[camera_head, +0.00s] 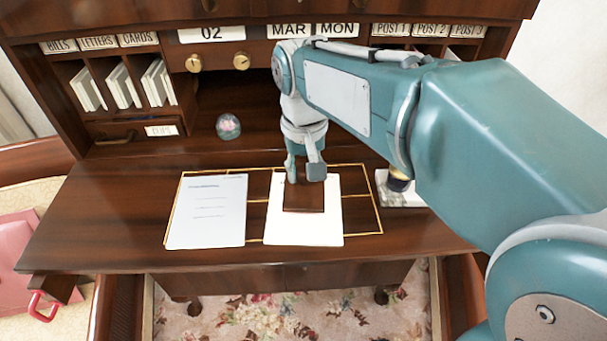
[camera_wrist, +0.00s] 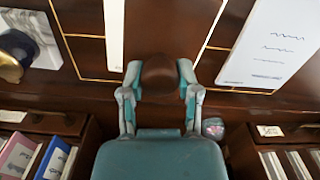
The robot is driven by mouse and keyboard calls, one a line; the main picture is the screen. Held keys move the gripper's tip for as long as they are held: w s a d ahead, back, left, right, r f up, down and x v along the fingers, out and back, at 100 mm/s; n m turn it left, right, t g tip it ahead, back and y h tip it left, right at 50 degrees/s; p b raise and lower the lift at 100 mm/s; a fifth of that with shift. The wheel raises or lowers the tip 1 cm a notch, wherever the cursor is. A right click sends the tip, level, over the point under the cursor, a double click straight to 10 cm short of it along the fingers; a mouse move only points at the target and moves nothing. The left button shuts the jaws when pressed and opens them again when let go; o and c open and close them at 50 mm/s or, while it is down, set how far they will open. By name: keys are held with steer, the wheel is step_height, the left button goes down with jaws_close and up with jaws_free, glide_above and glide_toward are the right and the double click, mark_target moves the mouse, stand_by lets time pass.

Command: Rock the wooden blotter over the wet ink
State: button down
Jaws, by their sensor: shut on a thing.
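My gripper (camera_head: 306,173) points down over the desk and is shut on the knob of the wooden blotter (camera_head: 304,197), a dark brown block. The blotter is on or just above the right-hand white sheet (camera_head: 304,236), and I cannot tell whether it touches. In the wrist view my gripper (camera_wrist: 160,75) has a finger on each side of the round brown blotter knob (camera_wrist: 159,72). A strip of the white sheet (camera_wrist: 114,35) shows beside it. Any wet ink is hidden or too small to see.
A written sheet (camera_head: 207,212) lies to the left. An ink bottle (camera_head: 398,181) on a pale marble base stands to the right, partly behind my arm. A glass paperweight (camera_head: 228,126) sits at the back. Letter slots (camera_head: 123,85) line the desk's rear. The desk's front left is bare.

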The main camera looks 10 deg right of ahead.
steer(key=shift+r, duration=1.55)
steer(key=shift+s, duration=0.1)
